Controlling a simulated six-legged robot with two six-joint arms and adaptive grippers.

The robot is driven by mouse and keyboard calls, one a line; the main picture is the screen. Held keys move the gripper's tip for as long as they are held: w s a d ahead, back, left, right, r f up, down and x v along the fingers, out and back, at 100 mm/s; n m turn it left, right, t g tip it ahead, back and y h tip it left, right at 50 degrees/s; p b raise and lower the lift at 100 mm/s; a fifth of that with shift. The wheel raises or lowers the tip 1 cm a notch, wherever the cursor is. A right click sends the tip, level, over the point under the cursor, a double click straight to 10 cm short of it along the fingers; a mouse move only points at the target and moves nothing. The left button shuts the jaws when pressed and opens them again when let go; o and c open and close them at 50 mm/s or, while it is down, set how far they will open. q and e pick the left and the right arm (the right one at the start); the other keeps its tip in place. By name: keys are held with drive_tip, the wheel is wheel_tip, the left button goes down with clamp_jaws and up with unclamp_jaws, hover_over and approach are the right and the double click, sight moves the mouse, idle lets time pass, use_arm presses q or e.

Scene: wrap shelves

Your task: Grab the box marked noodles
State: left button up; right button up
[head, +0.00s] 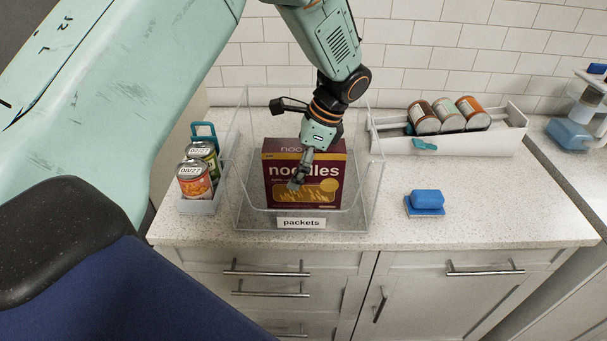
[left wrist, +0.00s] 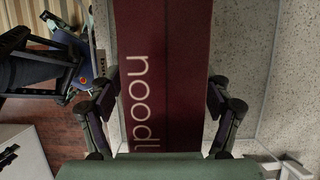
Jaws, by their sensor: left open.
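The noodles box (head: 330,192) is dark maroon with white lettering and a yellow picture. It stands upright in a clear bin (head: 245,217) labelled "packets" on the counter. My left gripper (head: 297,180) reaches down from above, and its fingers overlap the front of the box in the head view. In the left wrist view the open fingers (left wrist: 160,112) are on either side of the box (left wrist: 165,60), with gaps visible at both sides. Whether either finger touches the box cannot be told. My right gripper is not in view.
A small tray (head: 200,207) with two cans stands left of the bin. A white rack (head: 475,145) with several cans lies at the back right. A blue sponge (head: 427,198) sits on the counter to the right. Counter space (head: 500,215) beyond the sponge is clear.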

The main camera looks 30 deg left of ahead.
use_arm(q)
drive_tip(key=shift+w+f, duration=0.25)
drive_tip(key=shift+s+p, duration=0.2)
drive_tip(key=shift+p, duration=0.1)
drive_tip(key=shift+w, duration=0.1)
drive_tip(key=shift+w+f, duration=0.1)
drive_tip(key=shift+c, duration=1.1)
drive_tip(key=c, duration=1.2)
